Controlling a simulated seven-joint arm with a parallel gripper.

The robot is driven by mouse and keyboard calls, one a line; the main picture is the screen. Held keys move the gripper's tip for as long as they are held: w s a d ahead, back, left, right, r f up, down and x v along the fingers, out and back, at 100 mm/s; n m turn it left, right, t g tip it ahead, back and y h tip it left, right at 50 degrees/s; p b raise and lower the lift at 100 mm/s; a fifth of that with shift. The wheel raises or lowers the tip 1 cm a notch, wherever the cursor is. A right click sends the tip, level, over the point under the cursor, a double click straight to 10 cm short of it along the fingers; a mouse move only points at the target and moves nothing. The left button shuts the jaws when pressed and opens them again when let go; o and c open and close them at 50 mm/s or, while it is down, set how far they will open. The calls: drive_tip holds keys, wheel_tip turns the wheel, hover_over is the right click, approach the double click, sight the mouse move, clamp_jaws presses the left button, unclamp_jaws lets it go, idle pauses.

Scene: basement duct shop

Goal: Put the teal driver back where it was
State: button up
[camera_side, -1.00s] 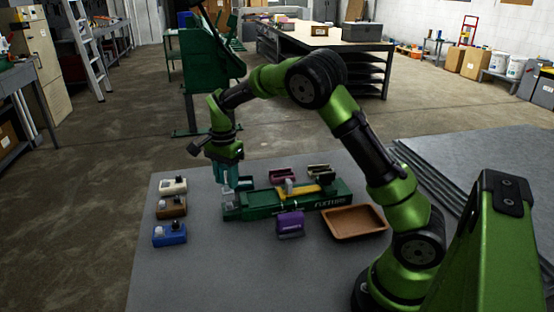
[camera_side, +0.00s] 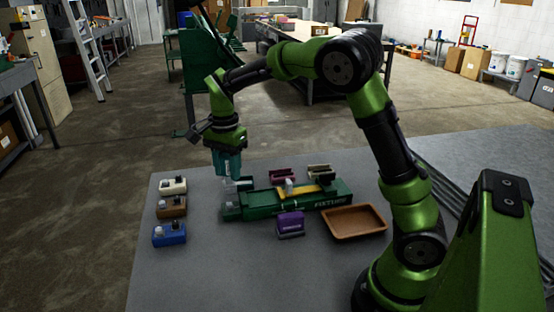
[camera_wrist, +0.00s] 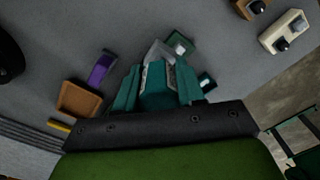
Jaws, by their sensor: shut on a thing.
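My gripper (camera_side: 228,174) has teal fingers and points down above the left end of the green fixture (camera_side: 330,203). In the wrist view my gripper (camera_wrist: 160,66) is shut on a teal piece, which I take for the teal driver (camera_wrist: 163,98). The fingers hide most of it, and in the side view I cannot separate it from them. A grey piece shows just below the fingertips; whether it touches them is unclear. A yellow piece (camera_side: 298,192) with a grey knob lies on the fixture.
White (camera_side: 173,187), brown (camera_side: 171,208) and blue (camera_side: 168,235) blocks with knobs stand at the left. A purple block (camera_side: 290,223) and a brown tray (camera_side: 355,221) are in front of the fixture. Maroon (camera_side: 283,176) and pale (camera_side: 320,174) holders stand behind it. The front table area is clear.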

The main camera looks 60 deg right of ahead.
drive_tip(key=s+a+f, duration=0.2)
drive_tip(key=s+f, duration=0.1)
drive_tip(key=s, duration=0.8)
drive_tip(key=s+a+f, duration=0.1)
drive_tip(key=s+f, duration=0.3)
drive_tip(key=s, duration=0.8)
drive_tip(key=shift+m, duration=0.3)
drive_tip(key=shift+w+d+f, duration=0.1)
drive_tip(key=shift+w+f, duration=0.7)
drive_tip(key=shift+w, duration=1.95)
drive_tip(key=shift+w+d+f, duration=0.1)
drive_tip(key=shift+w+f, duration=0.65)
drive_tip(key=shift+w, duration=1.95)
drive_tip(key=shift+w+d+f, duration=0.1)
drive_tip(key=shift+w+f, duration=0.7)
drive_tip(key=shift+w, duration=1.95)
drive_tip(key=shift+f, duration=0.1)
drive_tip(key=o, duration=1)
drive_tip(key=shift+o, duration=0.2)
